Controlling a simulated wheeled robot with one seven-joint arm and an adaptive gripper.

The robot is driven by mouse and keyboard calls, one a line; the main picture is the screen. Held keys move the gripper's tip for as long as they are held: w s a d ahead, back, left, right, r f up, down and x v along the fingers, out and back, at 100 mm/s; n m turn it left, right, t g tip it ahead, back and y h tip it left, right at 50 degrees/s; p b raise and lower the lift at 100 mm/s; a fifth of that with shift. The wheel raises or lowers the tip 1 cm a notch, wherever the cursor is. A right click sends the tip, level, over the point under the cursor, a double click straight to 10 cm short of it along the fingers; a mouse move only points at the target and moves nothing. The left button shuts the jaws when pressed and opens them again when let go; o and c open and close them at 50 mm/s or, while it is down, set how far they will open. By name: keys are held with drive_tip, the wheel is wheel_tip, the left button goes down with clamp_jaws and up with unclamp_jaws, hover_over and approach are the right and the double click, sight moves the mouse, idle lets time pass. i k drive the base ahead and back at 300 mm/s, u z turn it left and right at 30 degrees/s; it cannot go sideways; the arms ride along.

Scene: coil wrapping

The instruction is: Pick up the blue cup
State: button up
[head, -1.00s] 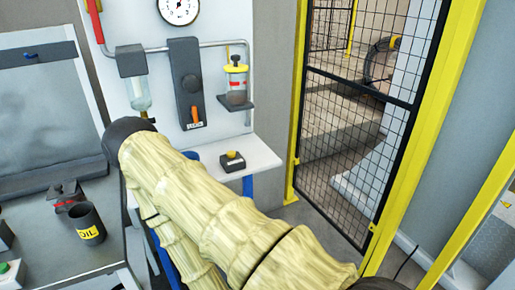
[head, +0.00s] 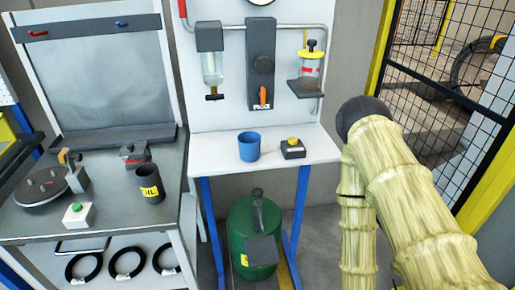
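The blue cup (head: 249,147) stands upright on the small white shelf table (head: 208,163) in the middle of the head view. A small dark box with a yellow button stands just to its right. My arm, in a pale yellow ribbed cover, rises at the right of the view, to the right of the white table and apart from the cup. My gripper is not visible, so whether it holds anything is hidden.
A dark grey workbench at left holds a black OIL cup (head: 149,183), a green-button box (head: 77,214) and a round turntable device (head: 41,188). A green canister (head: 240,232) stands under the white table. A black mesh fence with yellow posts is at right.

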sight(249, 147)
drive_tip(key=z, duration=1)
drive_tip(key=k, duration=0.85)
drive_tip(key=u, duration=1.2)
drive_tip(key=i, duration=0.5)
